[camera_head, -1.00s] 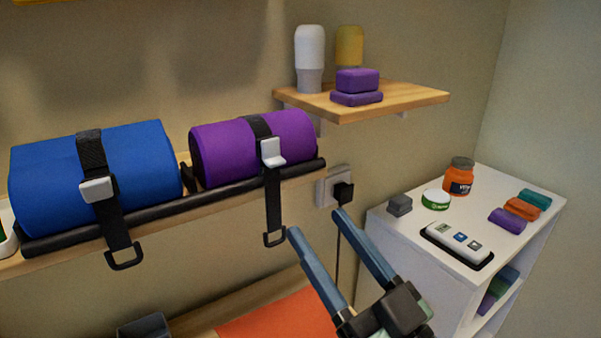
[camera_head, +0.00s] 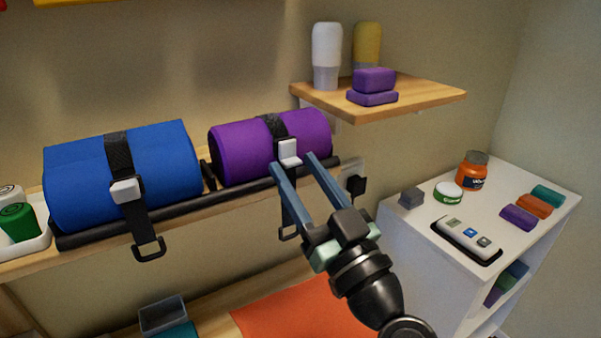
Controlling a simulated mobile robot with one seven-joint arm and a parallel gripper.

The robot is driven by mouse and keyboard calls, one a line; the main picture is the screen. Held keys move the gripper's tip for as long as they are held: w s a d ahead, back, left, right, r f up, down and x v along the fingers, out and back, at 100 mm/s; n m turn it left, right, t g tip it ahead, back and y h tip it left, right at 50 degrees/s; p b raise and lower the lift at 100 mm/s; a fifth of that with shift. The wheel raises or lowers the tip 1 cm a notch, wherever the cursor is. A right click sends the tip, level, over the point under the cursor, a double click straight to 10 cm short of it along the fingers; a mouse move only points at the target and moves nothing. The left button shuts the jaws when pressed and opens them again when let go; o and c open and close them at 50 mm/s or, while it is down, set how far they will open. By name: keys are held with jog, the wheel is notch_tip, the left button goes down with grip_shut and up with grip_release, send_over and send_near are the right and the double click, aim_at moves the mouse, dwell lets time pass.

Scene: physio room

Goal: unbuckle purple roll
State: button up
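The purple roll (camera_head: 243,147) lies on the wall shelf, held by a black strap (camera_head: 272,124) over its top. A pale grey buckle (camera_head: 288,150) sits on the strap at the roll's front right and looks tilted up from the strap. The strap's tail hangs below the shelf edge and ends in a black ring (camera_head: 289,235), partly hidden by my gripper. My gripper (camera_head: 293,161) is open, its two blue fingers pointing up at the buckle, one tip to each side in the picture. I cannot tell whether they touch it.
A blue roll (camera_head: 72,190) with its own strap and grey buckle (camera_head: 125,190) lies to the left. A small wooden shelf (camera_head: 425,96) with bottles and purple blocks is above right. A white cabinet (camera_head: 410,235) with jars and a remote stands right. A socket with plug (camera_head: 356,185) is close by.

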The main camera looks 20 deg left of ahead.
grip_shut()
jog(key=shift+r, duration=0.1)
